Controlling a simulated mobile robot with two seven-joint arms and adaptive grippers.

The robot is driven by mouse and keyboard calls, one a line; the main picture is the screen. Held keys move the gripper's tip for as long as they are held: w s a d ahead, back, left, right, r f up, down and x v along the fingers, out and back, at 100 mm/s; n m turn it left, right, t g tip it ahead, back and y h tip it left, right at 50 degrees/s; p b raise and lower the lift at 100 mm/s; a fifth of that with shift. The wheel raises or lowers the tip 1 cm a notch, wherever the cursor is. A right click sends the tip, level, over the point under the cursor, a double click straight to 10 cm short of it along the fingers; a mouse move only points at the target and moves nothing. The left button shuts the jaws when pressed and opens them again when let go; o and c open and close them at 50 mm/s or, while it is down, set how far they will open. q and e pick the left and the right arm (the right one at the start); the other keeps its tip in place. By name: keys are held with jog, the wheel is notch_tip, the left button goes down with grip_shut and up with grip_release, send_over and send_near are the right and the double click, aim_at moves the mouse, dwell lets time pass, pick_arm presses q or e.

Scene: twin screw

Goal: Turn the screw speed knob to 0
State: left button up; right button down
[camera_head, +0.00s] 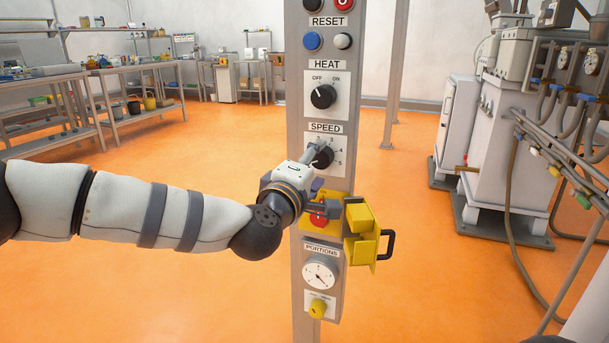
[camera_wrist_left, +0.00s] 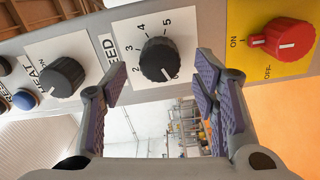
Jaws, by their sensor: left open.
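The black SPEED knob (camera_head: 322,157) sits on a white dial plate on the grey control post; part of it is hidden behind my left gripper in the head view. In the left wrist view the SPEED knob (camera_wrist_left: 159,60) shows clearly, its white mark pointing to the lower edge of the dial, near a partly hidden digit. My left gripper (camera_head: 322,180) is open in front of the post. In the wrist view its fingers (camera_wrist_left: 160,88) are spread either side of the knob's lower end, with nothing held; I cannot tell whether they touch it. My right gripper is not in view.
The black HEAT knob (camera_head: 323,96) is above. Below is a red ON/OFF switch (camera_wrist_left: 283,42) on a yellow plate, with an open yellow cover (camera_head: 361,232) sticking out to the right. Orange floor around the post is clear.

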pick_arm(q)
jog(key=v, duration=0.9)
jog(key=s+f+m+g+p, duration=0.6)
jog(key=s+f+g, duration=0.4)
jog(key=s+f, duration=1.25)
jog(key=s+a+f+m+g+y+p, duration=0.1)
jog(key=s+a+f+m+g, duration=0.15)
jog(key=s, duration=0.35)
jog(key=s+a+f+m+g+y, duration=0.1)
jog(key=s+a+f+g, duration=0.1)
jog(key=s+a+f, duration=0.35)
jog(key=s+a+r+m+g+y+p, duration=0.1)
jog(key=s+a+g, duration=0.1)
jog(key=s+a, duration=0.3)
jog(key=s+a+r+m+g+y+p, duration=0.1)
jog(key=s+a, duration=0.4)
jog(key=s, duration=0.9)
jog(key=shift+a+r+g+y+p, duration=0.25)
jog(key=shift+r+g+y+p, duration=0.1)
jog(key=shift+g+y, duration=0.6)
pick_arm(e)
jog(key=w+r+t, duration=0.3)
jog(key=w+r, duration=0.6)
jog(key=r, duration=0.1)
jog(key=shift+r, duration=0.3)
pick_arm(q)
jog(key=shift+w+m, duration=0.1)
jog(key=shift+m, duration=0.15)
